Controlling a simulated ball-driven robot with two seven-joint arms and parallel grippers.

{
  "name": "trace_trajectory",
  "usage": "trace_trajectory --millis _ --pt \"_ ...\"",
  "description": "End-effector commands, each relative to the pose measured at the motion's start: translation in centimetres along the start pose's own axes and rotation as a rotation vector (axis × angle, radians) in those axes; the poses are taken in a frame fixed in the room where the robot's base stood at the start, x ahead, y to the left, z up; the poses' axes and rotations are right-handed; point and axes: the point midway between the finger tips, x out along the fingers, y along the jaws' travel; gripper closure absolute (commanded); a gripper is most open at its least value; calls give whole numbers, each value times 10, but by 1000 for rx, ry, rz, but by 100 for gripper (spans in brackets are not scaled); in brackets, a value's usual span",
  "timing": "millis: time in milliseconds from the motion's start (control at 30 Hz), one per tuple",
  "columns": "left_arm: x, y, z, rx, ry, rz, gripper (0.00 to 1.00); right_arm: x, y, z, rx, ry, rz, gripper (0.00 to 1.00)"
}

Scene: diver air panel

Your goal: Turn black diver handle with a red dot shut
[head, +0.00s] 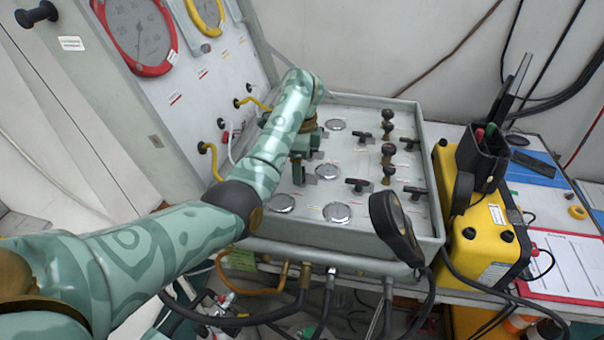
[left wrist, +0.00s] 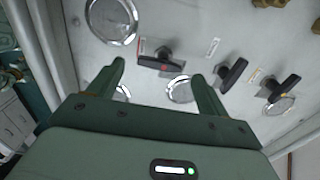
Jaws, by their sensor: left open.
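The panel's sloping grey face (head: 300,215) carries several black T-shaped handles. In the left wrist view one black handle (left wrist: 160,62) has a small red mark near its left end. It lies just beyond and between my left gripper's fingertips (left wrist: 157,70). Two more black handles (left wrist: 232,75) (left wrist: 282,88) stand to its right. In the head view my left gripper (head: 308,160) is over the panel's left part, open, and hides some of the face there. I cannot tell whether the fingers touch the handle. My right gripper is out of view.
A black oval object (head: 395,228) stands at the panel's front edge. A yellow case (head: 488,240) is right of the panel. Hoses (head: 300,295) hang below, and an upright gauge board (head: 190,95) stands left.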

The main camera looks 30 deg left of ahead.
Motion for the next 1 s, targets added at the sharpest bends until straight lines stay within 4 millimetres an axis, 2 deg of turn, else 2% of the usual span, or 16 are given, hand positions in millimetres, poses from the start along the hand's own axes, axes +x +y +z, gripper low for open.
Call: trace_trajectory --millis 33,167,467,500,633,667,1000 --pt "8 0 0 1 -1 1 22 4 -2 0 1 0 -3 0" --pt "18 0 0 1 -1 -1 22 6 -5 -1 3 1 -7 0" --pt "20 0 0 0 0 -1 22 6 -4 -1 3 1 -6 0" --pt "20 0 0 0 -1 -1 27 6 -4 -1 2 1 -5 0" --pt "20 0 0 1 -1 -1 64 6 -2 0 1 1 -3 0" --pt "20 0 0 1 -1 -1 67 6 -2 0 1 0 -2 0" --pt "19 0 0 35 0 -1 66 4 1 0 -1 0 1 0"
